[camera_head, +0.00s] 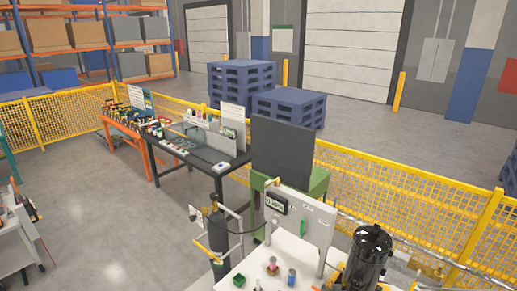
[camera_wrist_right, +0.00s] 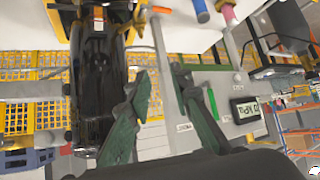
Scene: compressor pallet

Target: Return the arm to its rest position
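My right gripper (camera_wrist_right: 160,76) shows in the right wrist view as two dark green fingers with a gap between their tips. It looks open, with nothing held. A grey post shows through the gap, behind the fingers. The black compressor (camera_wrist_right: 95,85) is to the left of the fingers there, and the grey panel with a display (camera_wrist_right: 246,110) is to the right. In the head view the compressor (camera_head: 368,255) stands at the lower right, beside the panel (camera_head: 305,222). I cannot make out my right gripper clearly in the head view. My left gripper is not in view.
A white table (camera_head: 255,262) with small coloured parts is at the bottom centre. A dark gas cylinder (camera_head: 217,236) stands at its left. A yellow fence (camera_head: 400,195) runs behind, with blue pallets (camera_head: 240,84) beyond. Open floor (camera_head: 110,215) lies to the left.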

